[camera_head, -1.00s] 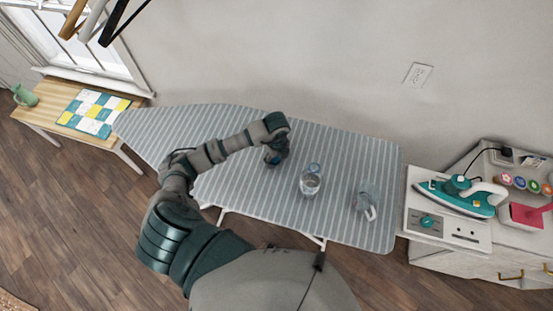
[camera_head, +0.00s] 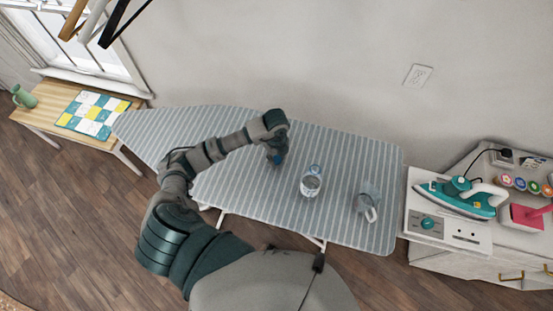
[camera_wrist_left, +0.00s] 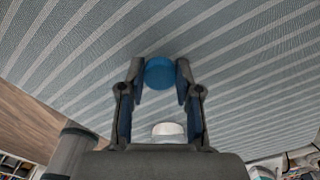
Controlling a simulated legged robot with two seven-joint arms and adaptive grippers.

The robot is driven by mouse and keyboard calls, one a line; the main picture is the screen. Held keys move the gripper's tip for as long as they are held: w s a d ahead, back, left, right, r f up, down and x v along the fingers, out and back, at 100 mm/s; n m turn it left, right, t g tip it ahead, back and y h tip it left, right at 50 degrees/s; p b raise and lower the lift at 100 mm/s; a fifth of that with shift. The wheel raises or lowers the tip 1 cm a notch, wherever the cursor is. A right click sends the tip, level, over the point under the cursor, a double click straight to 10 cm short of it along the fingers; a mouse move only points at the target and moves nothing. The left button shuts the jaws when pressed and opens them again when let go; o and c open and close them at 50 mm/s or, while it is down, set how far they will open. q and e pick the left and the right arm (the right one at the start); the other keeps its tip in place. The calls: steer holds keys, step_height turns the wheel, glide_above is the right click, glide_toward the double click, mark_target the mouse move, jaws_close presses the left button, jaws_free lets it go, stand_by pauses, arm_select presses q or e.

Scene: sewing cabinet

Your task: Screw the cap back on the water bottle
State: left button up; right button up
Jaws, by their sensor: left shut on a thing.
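The water bottle (camera_head: 311,184) is clear and stands on the striped ironing board, near its middle. My left gripper (camera_head: 276,158) is over the board, to the left of the bottle and apart from it. In the left wrist view the gripper (camera_wrist_left: 160,77) is shut on a round blue cap (camera_wrist_left: 160,73), held between its fingertips. The board's stripes show behind the cap; its height above the board is hard to tell. My right gripper is not in view.
The ironing board (camera_head: 225,190) has free room left of the gripper. A grey object (camera_head: 368,199) with a pale handle stands right of the bottle. A teal iron (camera_head: 463,195) is on the white cabinet at right. A wooden table (camera_head: 50,110) is at left.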

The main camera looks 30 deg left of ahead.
mark_target(276, 158)
arm_select(q)
steer(key=r, duration=0.8)
steer(key=shift+a, duration=0.2)
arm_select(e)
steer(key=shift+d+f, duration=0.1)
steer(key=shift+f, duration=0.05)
arm_select(q)
steer(key=shift+d, duration=0.1)
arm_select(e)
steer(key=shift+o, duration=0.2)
